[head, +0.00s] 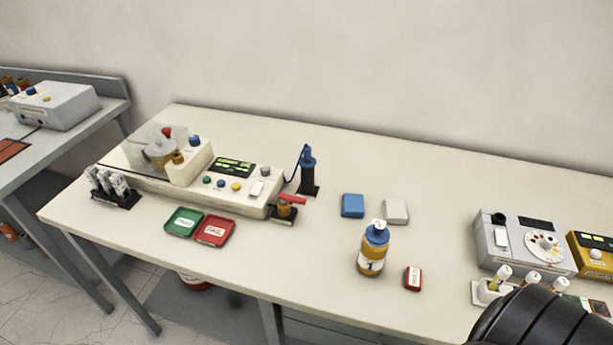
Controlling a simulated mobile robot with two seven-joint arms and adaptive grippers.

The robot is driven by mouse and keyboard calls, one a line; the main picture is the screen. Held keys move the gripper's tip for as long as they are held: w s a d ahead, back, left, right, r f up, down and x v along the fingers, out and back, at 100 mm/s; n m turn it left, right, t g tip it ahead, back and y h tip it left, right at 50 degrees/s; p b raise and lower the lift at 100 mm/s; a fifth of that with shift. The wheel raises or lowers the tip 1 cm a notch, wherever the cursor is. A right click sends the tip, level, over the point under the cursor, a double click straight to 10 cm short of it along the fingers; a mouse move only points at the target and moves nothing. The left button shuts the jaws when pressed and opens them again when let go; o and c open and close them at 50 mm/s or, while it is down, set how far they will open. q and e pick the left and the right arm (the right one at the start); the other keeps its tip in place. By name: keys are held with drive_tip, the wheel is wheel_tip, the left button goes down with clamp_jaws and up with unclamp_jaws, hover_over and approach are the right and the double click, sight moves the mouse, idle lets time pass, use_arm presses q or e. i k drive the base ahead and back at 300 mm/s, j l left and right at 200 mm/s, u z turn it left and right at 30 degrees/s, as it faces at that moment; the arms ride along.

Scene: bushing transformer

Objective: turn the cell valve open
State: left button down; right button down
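A small brass-coloured valve (284,210) with a red lever handle (292,199) stands on a dark base at the right end of the cream test instrument (236,188). The lever lies roughly level and points to the right. I cannot tell from here whether the valve is open or closed. The instrument also carries a clear-covered cell (160,150) with a red knob (167,133) on its left part. Neither gripper shows. A black ribbed part of my own body fills the bottom right corner, well away from the valve.
A blue probe in a stand (308,172) rises just behind the valve. Green (184,222) and red (214,231) trays lie in front of the instrument. A blue-capped bottle (372,250), blue block (352,205) and white block (395,211) stand to the right. A grey meter (522,246) is farther right.

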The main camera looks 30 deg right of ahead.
sight(282, 197)
drive_tip(key=z, duration=0.9)
drive_tip(key=k+l, duration=0.3)
drive_tip(key=l, duration=0.15)
drive_tip(key=k+l+z, duration=0.1)
drive_tip(key=k+l, duration=0.15)
drive_tip(key=l, duration=0.15)
drive_tip(key=i, duration=0.5)
